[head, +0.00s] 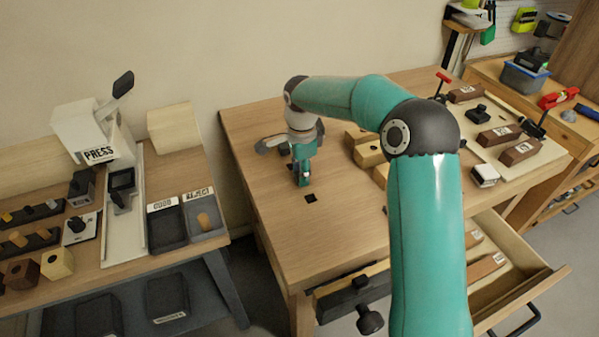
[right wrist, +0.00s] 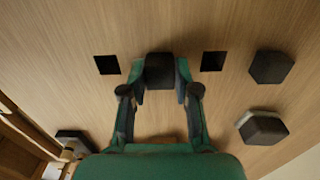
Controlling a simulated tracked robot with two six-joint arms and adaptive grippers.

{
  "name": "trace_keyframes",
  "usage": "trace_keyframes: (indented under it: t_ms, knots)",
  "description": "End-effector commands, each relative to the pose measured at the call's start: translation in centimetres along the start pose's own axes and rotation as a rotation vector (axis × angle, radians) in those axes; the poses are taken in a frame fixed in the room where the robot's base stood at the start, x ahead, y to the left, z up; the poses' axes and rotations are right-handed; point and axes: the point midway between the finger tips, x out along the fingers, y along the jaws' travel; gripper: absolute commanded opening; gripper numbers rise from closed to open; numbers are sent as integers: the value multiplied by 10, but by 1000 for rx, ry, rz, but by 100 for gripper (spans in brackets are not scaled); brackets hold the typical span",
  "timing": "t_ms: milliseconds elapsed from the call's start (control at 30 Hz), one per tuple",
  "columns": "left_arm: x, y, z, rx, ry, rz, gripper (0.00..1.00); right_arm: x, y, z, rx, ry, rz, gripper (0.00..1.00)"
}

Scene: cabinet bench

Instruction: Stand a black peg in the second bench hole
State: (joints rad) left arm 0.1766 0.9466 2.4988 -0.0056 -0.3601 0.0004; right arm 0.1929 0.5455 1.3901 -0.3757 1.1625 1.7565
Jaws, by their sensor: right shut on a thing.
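My right gripper (head: 303,178) is over the left part of the wooden bench (head: 345,222), pointing down. In the right wrist view its fingers (right wrist: 160,88) are shut on a black peg (right wrist: 160,68). The peg is in line between two square dark holes, one at its left (right wrist: 107,64) and one at its right (right wrist: 212,61). I cannot tell whether the peg's lower end is in a hole or above the top. One open hole (head: 310,198) shows in the head view, just in front of the gripper. My left gripper is out of view.
Two dark blocky pieces stand right of the gripper in the right wrist view, one farther (right wrist: 271,66) and one nearer (right wrist: 262,129). Wooden blocks (head: 368,154) lie on the bench behind my arm. An open drawer (head: 510,275) juts out at right. The bench's front left is clear.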

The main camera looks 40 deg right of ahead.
Motion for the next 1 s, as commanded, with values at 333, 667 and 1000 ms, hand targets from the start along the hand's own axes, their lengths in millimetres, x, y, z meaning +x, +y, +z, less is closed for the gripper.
trace_keyframes:
  t_ms: [333,667,1000]
  knots:
    - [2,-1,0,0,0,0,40,4,0,0,0,0,0,35]
    - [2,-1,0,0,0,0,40,4,0,0,0,0,0,60]
    - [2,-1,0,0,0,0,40,4,0,0,0,0,0,68]
